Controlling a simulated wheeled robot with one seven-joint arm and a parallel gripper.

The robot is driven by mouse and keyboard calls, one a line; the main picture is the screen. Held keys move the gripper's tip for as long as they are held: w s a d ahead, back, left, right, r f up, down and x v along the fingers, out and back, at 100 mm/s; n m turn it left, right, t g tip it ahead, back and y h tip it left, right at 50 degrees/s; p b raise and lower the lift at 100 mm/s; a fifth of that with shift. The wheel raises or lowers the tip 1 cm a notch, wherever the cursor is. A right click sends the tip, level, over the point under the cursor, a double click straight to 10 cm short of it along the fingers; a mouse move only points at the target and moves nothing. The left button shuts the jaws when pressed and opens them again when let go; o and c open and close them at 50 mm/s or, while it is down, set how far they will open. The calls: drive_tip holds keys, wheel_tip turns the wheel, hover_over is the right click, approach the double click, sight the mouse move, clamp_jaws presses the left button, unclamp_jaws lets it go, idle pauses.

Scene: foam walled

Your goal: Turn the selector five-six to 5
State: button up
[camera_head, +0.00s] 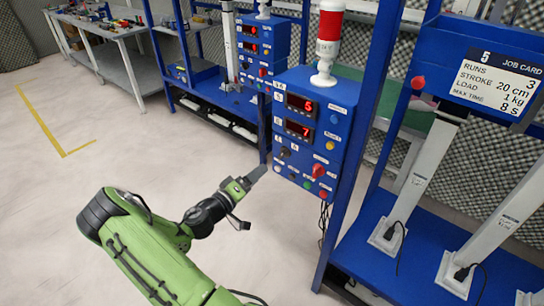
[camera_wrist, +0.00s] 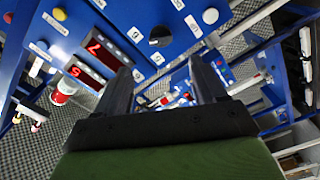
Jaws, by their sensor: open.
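The control box (camera_head: 312,140) is blue and stands on the blue rack, with two red displays reading 5 above 7. A black knob (camera_head: 285,152) sits low on its left side; it looks like the selector, but its pointer and labels are too small to read here. In the wrist view the black knob (camera_wrist: 160,37) lies beyond the fingertips, between small white labels; its pointer setting cannot be told. My gripper (camera_head: 257,173) is left of and below the knob, apart from the panel. In the wrist view its fingers (camera_wrist: 160,80) are spread with nothing between them.
A red-and-white beacon (camera_head: 328,45) stands on the box. A red knob (camera_head: 319,171) and other buttons share the panel. A blue upright (camera_head: 362,120) rises to its right. A second similar box (camera_head: 262,42) stands behind. The floor (camera_head: 60,200) at left is clear.

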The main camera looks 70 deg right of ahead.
sight(280, 156)
drive_tip(key=x, duration=1.1)
drive_tip(key=shift+s+d+b, duration=0.1)
drive_tip(key=shift+d+b, duration=0.15)
drive_tip(key=shift+b, duration=0.15)
drive_tip(key=shift+c, duration=0.4)
drive_tip(key=c, duration=1)
